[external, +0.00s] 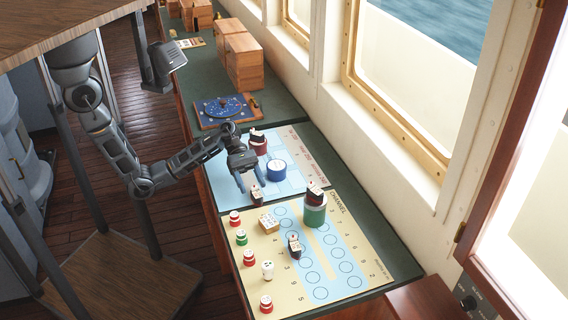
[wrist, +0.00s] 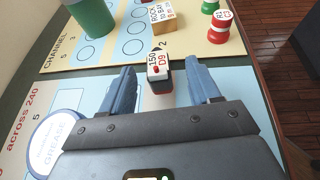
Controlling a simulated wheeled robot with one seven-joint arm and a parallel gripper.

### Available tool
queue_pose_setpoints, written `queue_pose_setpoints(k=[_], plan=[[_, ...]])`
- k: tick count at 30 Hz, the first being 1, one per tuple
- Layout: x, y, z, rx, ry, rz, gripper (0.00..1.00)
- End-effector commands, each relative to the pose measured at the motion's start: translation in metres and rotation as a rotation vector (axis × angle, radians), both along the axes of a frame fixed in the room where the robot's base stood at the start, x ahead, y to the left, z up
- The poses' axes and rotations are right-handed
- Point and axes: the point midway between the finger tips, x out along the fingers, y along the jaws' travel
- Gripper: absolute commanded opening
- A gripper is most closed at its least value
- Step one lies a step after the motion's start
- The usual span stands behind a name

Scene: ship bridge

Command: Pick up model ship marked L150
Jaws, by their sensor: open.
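A small model ship (wrist: 158,66) with a white top, dark hull and red lower edge stands between my finger tips in the wrist view. Its top reads "150" and "D9"; any letter before 150 is hard to make out. In the external view this ship (external: 257,196) stands at the front edge of the blue chart, just below my gripper (external: 249,183). My gripper is open, with one blue finger on each side of the ship in the wrist view (wrist: 160,82). I see no finger touching it.
A blue drum (external: 277,170) stands close right of my gripper. Another ship (external: 314,188) sits on a green drum (external: 315,214). A third ship (external: 294,245), a wooden block (external: 268,224) and several red and green pieces stand on the yellow channel chart (external: 340,284).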

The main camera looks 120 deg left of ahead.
Motion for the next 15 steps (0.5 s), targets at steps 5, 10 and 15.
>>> queue_pose_setpoints(k=[5, 10, 15], plan=[[0.022, -0.013, -0.009, -0.001, 0.000, -0.002, 0.62], [0.032, -0.021, -0.015, 0.000, -0.001, 0.000, 0.62], [0.033, -0.022, -0.015, 0.000, -0.002, 0.001, 0.62]])
